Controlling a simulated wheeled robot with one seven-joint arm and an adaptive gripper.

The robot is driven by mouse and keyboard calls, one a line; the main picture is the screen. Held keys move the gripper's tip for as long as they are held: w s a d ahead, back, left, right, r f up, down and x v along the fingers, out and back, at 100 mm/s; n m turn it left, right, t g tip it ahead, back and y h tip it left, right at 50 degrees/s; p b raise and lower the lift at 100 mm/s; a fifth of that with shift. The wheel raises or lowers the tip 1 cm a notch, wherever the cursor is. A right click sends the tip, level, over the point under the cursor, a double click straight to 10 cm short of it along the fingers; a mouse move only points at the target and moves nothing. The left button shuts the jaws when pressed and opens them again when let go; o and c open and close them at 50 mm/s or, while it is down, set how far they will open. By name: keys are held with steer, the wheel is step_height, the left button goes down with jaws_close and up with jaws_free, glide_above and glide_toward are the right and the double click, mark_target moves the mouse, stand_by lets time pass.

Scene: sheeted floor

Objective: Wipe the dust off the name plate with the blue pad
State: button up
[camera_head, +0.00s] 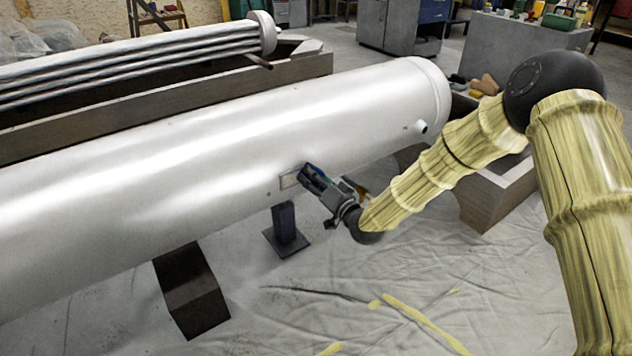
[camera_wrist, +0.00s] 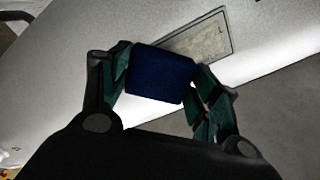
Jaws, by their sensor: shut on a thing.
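The name plate (camera_wrist: 203,42) is a small, thin-framed rectangle on the side of a large white cylinder. Its face looks dull and brownish-grey in the wrist view. In the head view the name plate (camera_head: 289,180) shows just left of my gripper's tip. The blue pad (camera_wrist: 161,74) is a dark blue block between the fingers of my gripper (camera_wrist: 160,80). My gripper (camera_head: 309,172) is shut on the pad, which overlaps the plate's near left part in the wrist view. I cannot tell whether the pad touches the plate. In the head view the pad is mostly hidden.
The white cylinder (camera_head: 200,130) spans the scene. Wooden cradle beams (camera_head: 497,190) lie at the right. The sheeted floor (camera_head: 330,300) in front is mostly clear.

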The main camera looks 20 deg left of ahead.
mark_target(296, 177)
steer(key=shift+a, duration=0.15)
steer(key=shift+s+a+p, duration=0.55)
steer(key=shift+s+a, duration=0.25)
steer(key=shift+s, duration=0.25)
steer(key=shift+s+a+p, duration=0.5)
steer(key=shift+s+a, duration=0.35)
steer(key=shift+s, duration=0.2)
steer(key=shift+s+a+p, duration=0.55)
steer(key=shift+s+a, duration=0.25)
steer(key=shift+s, duration=0.25)
steer(key=shift+w+d+r, duration=0.1)
steer(key=shift+w+d, duration=0.5)
steer(key=shift+w, duration=0.25)
steer(key=shift+w+d, duration=0.55)
steer(key=shift+w, duration=0.3)
steer(key=shift+w+d, duration=0.1)
steer(key=shift+c, duration=0.8)
steer(key=w+d, duration=0.2)
steer(key=w, duration=0.1)
steer(key=shift+d, duration=0.25)
